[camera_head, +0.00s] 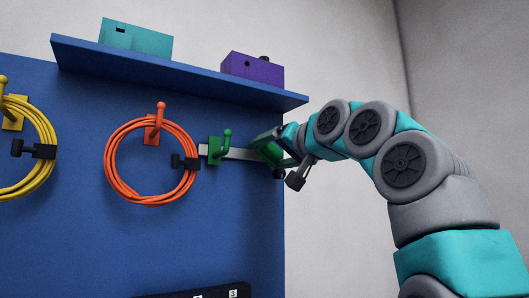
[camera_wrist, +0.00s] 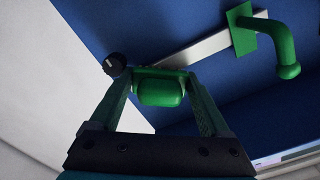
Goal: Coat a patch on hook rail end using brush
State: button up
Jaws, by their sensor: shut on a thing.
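A pale hook rail (camera_head: 240,153) runs across the blue board toward its right edge. A green hook (camera_head: 220,146) stands on it; the rail (camera_wrist: 205,47) and hook (camera_wrist: 285,45) also show in the wrist view. My gripper (camera_head: 268,148) is at the rail's right end. In the wrist view my gripper (camera_wrist: 160,88) is shut on a rounded green piece (camera_wrist: 160,92), in front of the rail end. I cannot tell for certain that this is the brush; no bristles show. The piece and my fingers hide the rail end, so contact and any coating cannot be seen.
A dark round knob (camera_wrist: 115,65) sits left of my fingertips. An orange cable coil (camera_head: 112,165) and a yellow coil (camera_head: 50,135) hang on the board to the left. A shelf (camera_head: 170,70) above holds a teal box (camera_head: 140,40) and a purple box (camera_head: 252,69).

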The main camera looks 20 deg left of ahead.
aim_at(284, 156)
jog(key=shift+w+d+f, duration=0.15)
jog(key=shift+w+d, duration=0.6)
jog(key=shift+w, duration=0.2)
jog(key=shift+w+d+p, duration=0.4)
jog(key=shift+w+d, duration=0.1)
jog(key=shift+w, duration=0.05)
jog(key=shift+c, duration=0.6)
jog(key=shift+w+d+p, duration=0.3)
jog(key=shift+w+d, duration=0.35)
jog(key=shift+s+a+b, duration=0.4)
jog(key=shift+s+a, duration=0.6)
jog(key=shift+s, duration=0.15)
jog(key=shift+s+a+f, duration=0.1)
jog(key=shift+s+a, duration=0.7)
jog(key=shift+a, duration=0.05)
jog(key=shift+s+a+b, duration=0.3)
jog(key=shift+s+a, duration=0.25)
jog(key=shift+s, duration=0.3)
jog(key=shift+r, duration=0.2)
jog(key=shift+d, duration=0.1)
